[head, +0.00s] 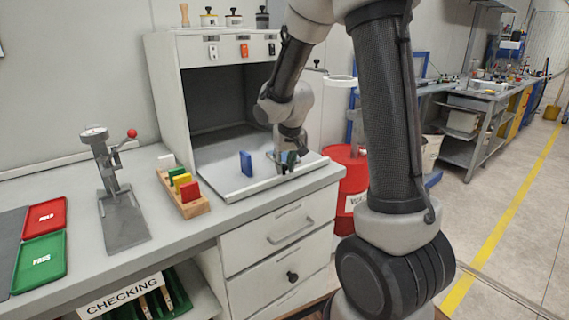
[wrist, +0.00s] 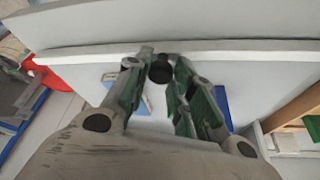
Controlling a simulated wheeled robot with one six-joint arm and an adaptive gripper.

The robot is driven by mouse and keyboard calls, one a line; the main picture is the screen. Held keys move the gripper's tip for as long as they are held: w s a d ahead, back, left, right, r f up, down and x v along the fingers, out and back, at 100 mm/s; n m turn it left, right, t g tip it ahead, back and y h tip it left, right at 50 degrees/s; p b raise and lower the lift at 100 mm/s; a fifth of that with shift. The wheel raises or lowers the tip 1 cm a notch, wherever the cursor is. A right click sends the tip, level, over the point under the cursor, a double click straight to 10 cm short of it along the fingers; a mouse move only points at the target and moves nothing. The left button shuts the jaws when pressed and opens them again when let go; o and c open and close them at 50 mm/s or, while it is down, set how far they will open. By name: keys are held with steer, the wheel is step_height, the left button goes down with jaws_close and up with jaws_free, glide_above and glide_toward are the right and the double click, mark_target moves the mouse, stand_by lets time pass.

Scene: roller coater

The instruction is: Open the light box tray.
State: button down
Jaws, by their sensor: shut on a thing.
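The light box (head: 165,85) is a grey cabinet with an open dark front, standing on the bench. Its pale grey tray (head: 235,190) extends in front of the opening, and its rim (wrist: 230,47) crosses the wrist view. My gripper (head: 287,163) is low over the tray's right part. In the wrist view my gripper (wrist: 160,80) has its fingers closed around a black knob (wrist: 160,70) beside the rim. The fingers hide part of the knob.
A blue block (head: 246,163) stands on the tray left of my gripper. A wooden rack of coloured blocks (head: 184,193) and a grey lever stand (head: 113,195) are on the bench to the left. A red drum (head: 345,178) stands right of the bench; drawers (head: 265,233) are below.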

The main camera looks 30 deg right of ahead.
steer(key=shift+s, duration=0.25)
steer(key=c, duration=1.2)
jaws_free()
steer(key=shift+c, duration=0.2)
steer(key=v, duration=1.2)
